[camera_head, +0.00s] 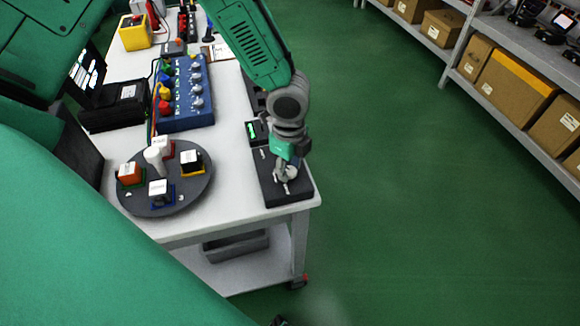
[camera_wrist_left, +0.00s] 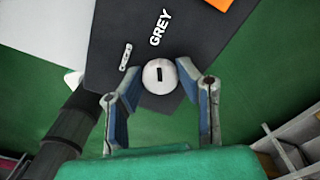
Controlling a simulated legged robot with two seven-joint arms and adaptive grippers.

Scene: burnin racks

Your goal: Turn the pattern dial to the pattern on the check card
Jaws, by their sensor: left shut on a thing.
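My left gripper (camera_head: 287,176) reaches down to a dark panel (camera_head: 268,192) at the near right corner of the white table. In the left wrist view its fingers (camera_wrist_left: 160,88) are closed around a round white dial (camera_wrist_left: 160,76) with a short black mark on its face. A small green-lit display (camera_head: 257,131) sits behind the panel in the head view. I cannot make out which item is the check card. My right gripper is not in view.
A round grey tray (camera_head: 165,203) with several coloured blocks stands left of the panel. A blue box (camera_head: 187,120) with coloured knobs is behind it. The white table (camera_head: 228,195) ends just right of the panel. Shelves with cardboard boxes (camera_head: 515,80) stand across the open green floor (camera_head: 420,210).

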